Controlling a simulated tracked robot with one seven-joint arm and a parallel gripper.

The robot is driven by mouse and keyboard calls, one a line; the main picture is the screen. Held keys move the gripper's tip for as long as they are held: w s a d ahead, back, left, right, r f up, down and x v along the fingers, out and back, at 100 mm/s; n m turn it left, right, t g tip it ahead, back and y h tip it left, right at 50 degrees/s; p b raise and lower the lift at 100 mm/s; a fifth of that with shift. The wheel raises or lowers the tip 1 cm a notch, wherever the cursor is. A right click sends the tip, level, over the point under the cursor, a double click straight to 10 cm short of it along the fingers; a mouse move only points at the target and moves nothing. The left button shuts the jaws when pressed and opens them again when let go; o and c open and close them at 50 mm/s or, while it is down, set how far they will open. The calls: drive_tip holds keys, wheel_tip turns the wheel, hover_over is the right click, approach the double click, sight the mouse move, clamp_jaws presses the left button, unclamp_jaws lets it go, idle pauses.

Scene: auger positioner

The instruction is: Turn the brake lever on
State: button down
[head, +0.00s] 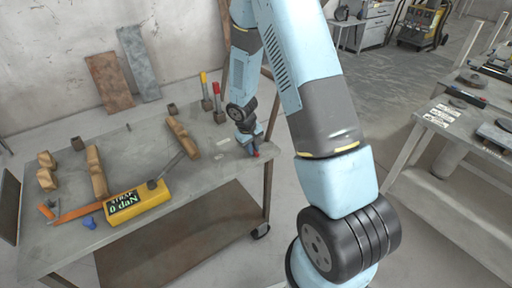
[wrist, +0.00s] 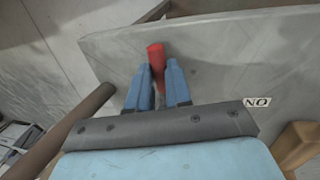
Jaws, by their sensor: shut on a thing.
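The brake lever shows as a short red grip (wrist: 156,55) in the wrist view, at the edge of the grey table top. My gripper (wrist: 158,70) has its two blue fingers on either side of it and is shut on it. A small white label (wrist: 257,102) to the right in the wrist view reads "NO", seemingly "ON" upside down.
A yellow box (head: 139,203) with a display reading "0 daN" sits on the table's front. Wooden blocks (head: 97,172), an orange strap (head: 84,211) and a blue piece (head: 89,222) lie left. Yellow- and red-handled levers (head: 217,96) stand behind my gripper. A second table (head: 462,134) is at right.

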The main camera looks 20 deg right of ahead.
drive_tip(key=shift+d, duration=0.1)
drive_tip(key=shift+d, duration=0.45)
drive_tip(key=shift+a, duration=0.3)
